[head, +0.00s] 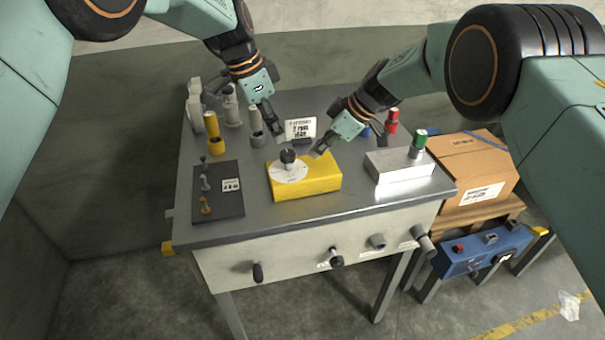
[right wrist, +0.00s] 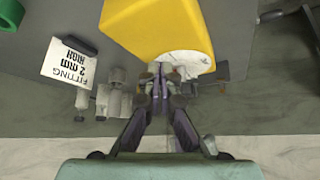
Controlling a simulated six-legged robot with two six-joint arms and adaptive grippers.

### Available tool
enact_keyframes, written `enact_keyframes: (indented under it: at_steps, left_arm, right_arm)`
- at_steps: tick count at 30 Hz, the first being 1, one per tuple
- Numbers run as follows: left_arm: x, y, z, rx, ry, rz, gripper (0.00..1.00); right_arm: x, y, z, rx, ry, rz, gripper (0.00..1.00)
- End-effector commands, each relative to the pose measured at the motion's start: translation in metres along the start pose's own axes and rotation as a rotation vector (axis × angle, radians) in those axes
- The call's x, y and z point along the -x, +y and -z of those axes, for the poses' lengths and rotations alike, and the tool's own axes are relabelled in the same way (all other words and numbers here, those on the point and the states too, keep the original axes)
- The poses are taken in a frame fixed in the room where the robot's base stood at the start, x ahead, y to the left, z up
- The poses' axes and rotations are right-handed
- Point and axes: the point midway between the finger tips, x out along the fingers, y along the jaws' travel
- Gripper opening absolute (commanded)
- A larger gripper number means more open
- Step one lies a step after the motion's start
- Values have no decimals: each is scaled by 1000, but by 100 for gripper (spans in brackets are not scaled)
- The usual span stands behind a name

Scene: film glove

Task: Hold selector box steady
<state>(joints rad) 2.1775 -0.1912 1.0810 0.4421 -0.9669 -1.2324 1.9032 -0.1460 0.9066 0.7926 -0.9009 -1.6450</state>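The yellow selector box (head: 318,182) sits on the grey bench top, with a white dial (head: 287,174) and black knob (head: 288,156) on its left part. The right wrist view shows the box (right wrist: 150,25) and part of the dial (right wrist: 188,62) just beyond the fingertips. My right gripper (head: 317,150) is at the box's back top edge, right of the knob. Its fingertips (right wrist: 160,78) come together and look shut; I cannot tell whether they touch the box. My left gripper (head: 277,136) hangs behind and above the knob, apart from it; its finger gap is unclear.
A printed card (head: 300,128) stands behind the box. A dark panel (head: 218,192) lies left, a silver block (head: 398,165) right with a green-topped part (head: 418,144). Yellow (head: 213,132) and red (head: 391,120) cylindrical parts stand at the back. A carton (head: 470,168) is beside the bench.

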Motion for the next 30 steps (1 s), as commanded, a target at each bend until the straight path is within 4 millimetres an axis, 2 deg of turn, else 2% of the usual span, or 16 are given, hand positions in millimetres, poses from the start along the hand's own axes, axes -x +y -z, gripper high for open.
enact_keyframes:
  at_steps: [30]
  left_arm:
    - [0,0,0,0,0,0,38]
  right_arm:
    - [-13,0,-9,-1,0,0,0]
